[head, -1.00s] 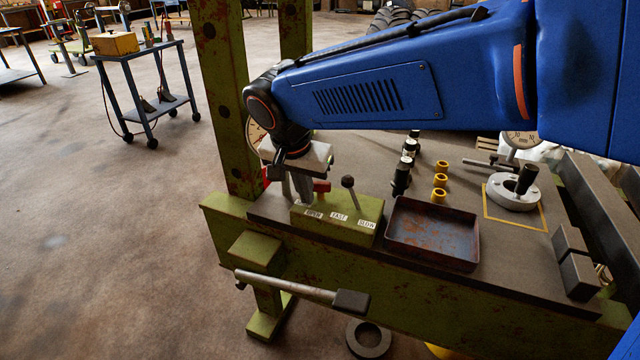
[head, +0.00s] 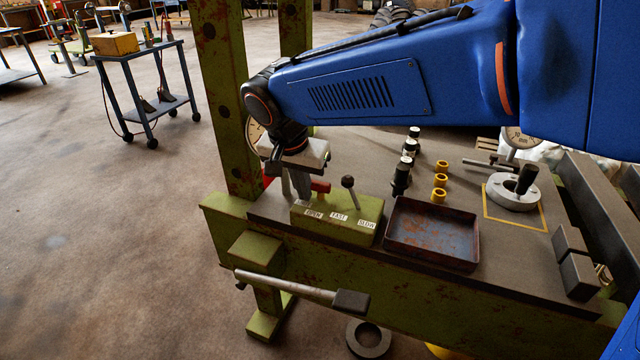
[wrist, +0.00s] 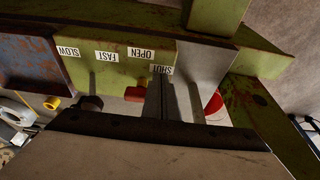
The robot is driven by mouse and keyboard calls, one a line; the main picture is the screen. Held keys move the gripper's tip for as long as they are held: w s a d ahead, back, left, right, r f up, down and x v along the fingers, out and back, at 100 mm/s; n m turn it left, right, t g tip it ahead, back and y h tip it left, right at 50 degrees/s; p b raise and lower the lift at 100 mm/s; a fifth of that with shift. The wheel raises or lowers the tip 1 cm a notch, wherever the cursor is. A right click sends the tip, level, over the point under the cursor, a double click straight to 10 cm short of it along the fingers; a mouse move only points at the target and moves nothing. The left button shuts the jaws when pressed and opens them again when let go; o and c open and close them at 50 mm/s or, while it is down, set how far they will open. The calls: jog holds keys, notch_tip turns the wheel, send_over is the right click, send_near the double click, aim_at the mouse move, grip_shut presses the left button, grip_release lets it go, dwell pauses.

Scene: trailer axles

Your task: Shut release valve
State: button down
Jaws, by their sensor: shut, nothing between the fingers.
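The green valve block (head: 338,222) sits on the press bench, with labels OPEN, FAST and SLOW on its front. A red handle (head: 320,187) lies at its top, beside my fingers. In the wrist view the red handle (wrist: 134,94) is just left of the fingers, and a SHUT label shows near their tips. I cannot tell whether the fingers touch the handle. My gripper (head: 301,195) is shut and empty, pointing down at the block's left end. It also shows in the wrist view (wrist: 161,85). A second lever with a dark knob (head: 348,182) stands to the right.
A rusty tray (head: 432,233) stands right of the block. A green upright (head: 226,110) rises close left of my gripper. A pump handle (head: 300,288) sticks out in front.

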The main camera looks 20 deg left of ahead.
jog(key=shift+s+d, duration=0.25)
jog(key=shift+s, duration=0.2)
notch_tip(320, 180, up, 6)
dwell(0.7)
dwell(0.3)
